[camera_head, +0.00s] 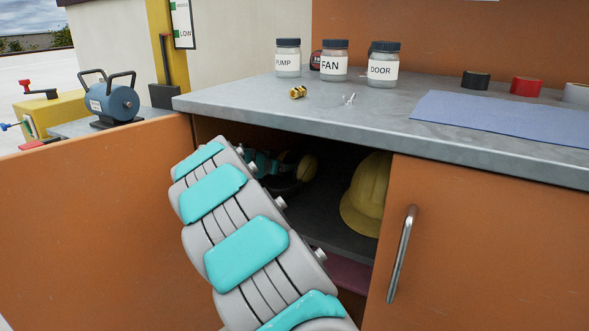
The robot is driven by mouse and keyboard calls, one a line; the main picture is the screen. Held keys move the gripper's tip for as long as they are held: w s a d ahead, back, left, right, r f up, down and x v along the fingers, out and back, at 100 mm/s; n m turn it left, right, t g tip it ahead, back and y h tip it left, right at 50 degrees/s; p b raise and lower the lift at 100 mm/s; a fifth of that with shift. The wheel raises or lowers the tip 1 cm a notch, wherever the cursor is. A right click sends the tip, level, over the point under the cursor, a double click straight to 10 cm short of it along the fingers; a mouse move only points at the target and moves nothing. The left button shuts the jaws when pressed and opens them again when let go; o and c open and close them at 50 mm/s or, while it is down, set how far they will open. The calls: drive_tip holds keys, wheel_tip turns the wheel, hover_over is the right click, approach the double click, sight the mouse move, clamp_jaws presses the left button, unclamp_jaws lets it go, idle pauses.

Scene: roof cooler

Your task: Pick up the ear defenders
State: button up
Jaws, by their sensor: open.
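The ear defenders (307,168) lie on the shelf inside the open cabinet, in shadow. One yellow cup shows, with a dark band curving to its left. My arm reaches from the bottom of the view up into the cabinet opening. My gripper (275,165) shows as a small teal and grey shape just left of the yellow cup. It is open. Its fingertips are dark and partly hidden by my arm, and I cannot tell whether they touch the ear defenders.
A yellow hard hat (367,196) sits on the shelf to the right. The cabinet's left door (90,220) stands open; the right door (480,250) is shut. The grey worktop (400,110) above holds labelled jars (334,62), tape rolls and a blue mat (510,125).

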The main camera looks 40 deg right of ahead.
clamp_jaws()
idle(0.5)
